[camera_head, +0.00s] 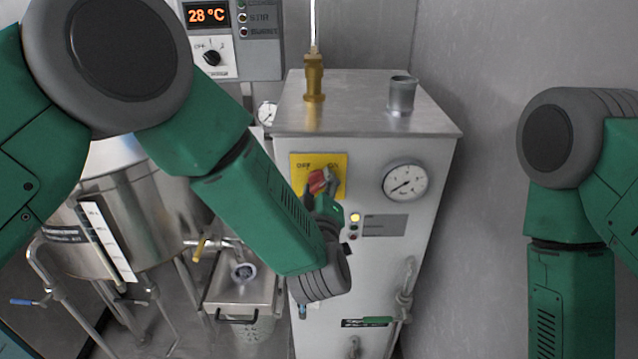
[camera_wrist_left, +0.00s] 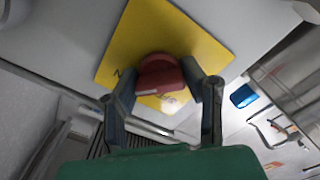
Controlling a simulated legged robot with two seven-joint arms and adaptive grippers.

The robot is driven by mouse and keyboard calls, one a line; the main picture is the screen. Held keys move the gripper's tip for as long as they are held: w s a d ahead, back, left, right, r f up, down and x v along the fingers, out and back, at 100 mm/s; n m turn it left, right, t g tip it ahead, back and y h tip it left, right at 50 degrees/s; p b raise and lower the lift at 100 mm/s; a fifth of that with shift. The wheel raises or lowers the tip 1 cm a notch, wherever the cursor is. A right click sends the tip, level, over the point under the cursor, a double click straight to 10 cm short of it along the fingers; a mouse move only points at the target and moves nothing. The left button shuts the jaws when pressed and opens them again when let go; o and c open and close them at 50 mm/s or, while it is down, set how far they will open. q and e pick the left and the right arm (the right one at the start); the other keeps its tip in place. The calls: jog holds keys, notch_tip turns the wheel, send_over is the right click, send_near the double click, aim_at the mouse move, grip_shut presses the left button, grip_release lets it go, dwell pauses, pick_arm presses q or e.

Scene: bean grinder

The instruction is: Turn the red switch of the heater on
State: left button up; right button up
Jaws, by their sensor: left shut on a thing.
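The red switch (camera_head: 317,181) sits on a yellow plate (camera_head: 298,160) marked OFF and ON, on the front of the grey heater cabinet (camera_head: 375,285). The left wrist view also shows the red switch (camera_wrist_left: 160,75) on the yellow plate (camera_wrist_left: 200,38). My left gripper (camera_head: 325,190) is at the switch, its fingers on either side of it and shut on it. The left wrist view shows the gripper (camera_wrist_left: 160,88) around the switch. The knob's lower part is partly hidden by the fingers in the head view. My right arm hangs at the right; its gripper is out of the frame.
A round gauge (camera_head: 405,180) is right of the plate, and indicator lamps (camera_head: 354,218) sit below, the top one lit yellow. A control box (camera_head: 232,40) reads 28 °C. A steel tank (camera_head: 140,225) stands left of the heater. The wall (camera_head: 490,60) is bare at right.

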pick_arm(q)
jog(key=shift+s+d+f+m, duration=0.1)
jog(key=shift+s+f+m, duration=0.15)
jog(key=shift+f, duration=0.2)
jog(key=o, duration=1.2)
jog(key=shift+w+r, duration=0.15)
jog(key=shift+r, duration=0.05)
jog(key=shift+r, duration=0.1)
jog(key=s, duration=1.2)
jog(key=shift+d, duration=0.1)
